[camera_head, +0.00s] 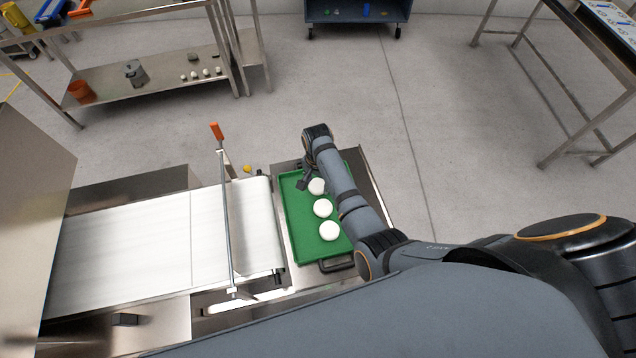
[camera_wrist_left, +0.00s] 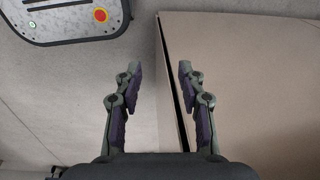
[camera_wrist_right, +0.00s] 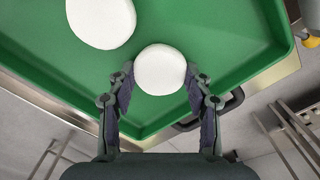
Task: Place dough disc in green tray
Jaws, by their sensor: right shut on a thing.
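The green tray (camera_head: 297,226) lies on a metal stand at the end of the conveyor. Two white dough discs, a middle one (camera_head: 322,208) and a near one (camera_head: 329,231), lie in it. A third disc (camera_head: 317,186) is at the far end, by my right gripper (camera_head: 305,183). In the right wrist view my right gripper (camera_wrist_right: 160,88) is shut on this disc (camera_wrist_right: 160,69), over the tray floor (camera_wrist_right: 215,40). I cannot tell whether the disc touches the floor. Another disc (camera_wrist_right: 101,20) lies beside it. My left gripper (camera_wrist_left: 159,80) is open and empty, away from the tray.
A white conveyor belt (camera_head: 150,238) ends left of the tray, with a bar with an orange handle (camera_head: 216,131) across it. Black tray handles (camera_head: 336,264) stick out at the ends. A metal shelf (camera_head: 155,75) stands at the back left. The floor right of the stand is clear.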

